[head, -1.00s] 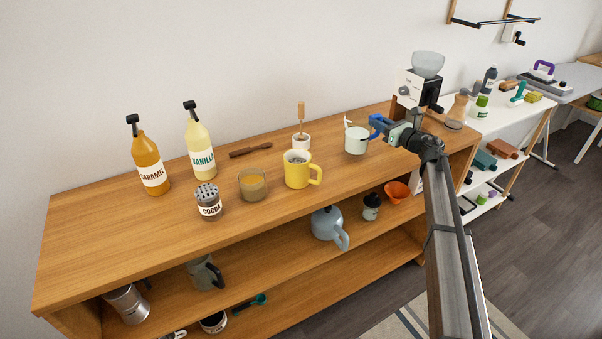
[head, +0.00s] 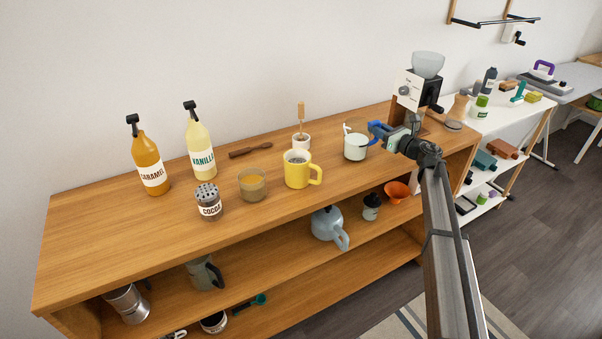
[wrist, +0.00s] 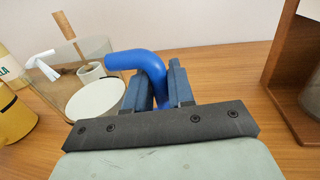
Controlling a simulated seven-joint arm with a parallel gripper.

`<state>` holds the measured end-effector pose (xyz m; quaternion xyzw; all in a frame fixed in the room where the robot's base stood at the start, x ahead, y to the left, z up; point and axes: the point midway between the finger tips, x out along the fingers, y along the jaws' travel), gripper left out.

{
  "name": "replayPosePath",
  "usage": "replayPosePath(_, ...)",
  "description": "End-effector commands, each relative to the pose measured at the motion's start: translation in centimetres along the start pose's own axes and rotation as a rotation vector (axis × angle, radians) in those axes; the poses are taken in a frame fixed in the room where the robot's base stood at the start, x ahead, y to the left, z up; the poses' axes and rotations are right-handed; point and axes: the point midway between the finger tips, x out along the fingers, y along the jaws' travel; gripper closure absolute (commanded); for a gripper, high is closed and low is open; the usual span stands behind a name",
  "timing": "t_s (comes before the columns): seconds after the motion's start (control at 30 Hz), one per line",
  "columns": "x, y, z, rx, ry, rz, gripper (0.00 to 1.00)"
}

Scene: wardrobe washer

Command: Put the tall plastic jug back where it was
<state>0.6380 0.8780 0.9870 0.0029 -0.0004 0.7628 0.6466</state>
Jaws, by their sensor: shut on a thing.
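The tall plastic jug (head: 357,128) is clear-walled, with a pale white fill in its lower part, a white spout-like piece at the left and a blue handle. It is at the right part of the wooden shelf unit's top (head: 270,215), upright or nearly so. I cannot tell whether its base touches the wood. My gripper (head: 382,130) is shut on the blue handle from the right. In the wrist view the gripper fingers (wrist: 157,88) sit on both sides of the blue handle (wrist: 140,60), and the jug's clear body is to the left.
A yellow mug (head: 297,174) stands left of the jug, and a white cup with a brush (head: 301,141) behind-left. A coffee grinder (head: 412,95) stands close behind-right. Bottles, a cocoa shaker (head: 209,205) and a glass (head: 252,187) are farther left. Bare wood lies in front.

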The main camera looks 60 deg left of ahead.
Motion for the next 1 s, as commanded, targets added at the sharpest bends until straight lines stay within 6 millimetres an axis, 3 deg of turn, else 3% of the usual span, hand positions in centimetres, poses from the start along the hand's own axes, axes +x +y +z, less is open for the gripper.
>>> replayPosePath(0.4, 0.00, -0.01, -0.59, 0.001, -0.001, 0.000, 1.00)
replayPosePath(0.43, 0.00, -0.01, -0.58, 0.001, -0.001, 0.000, 0.75)
replayPosePath(0.7, 0.00, 0.00, -0.59, 0.000, 0.000, 0.000, 0.49)
replayPosePath(1.0, -0.14, 0.00, -0.64, -0.001, 0.001, 0.000, 0.47)
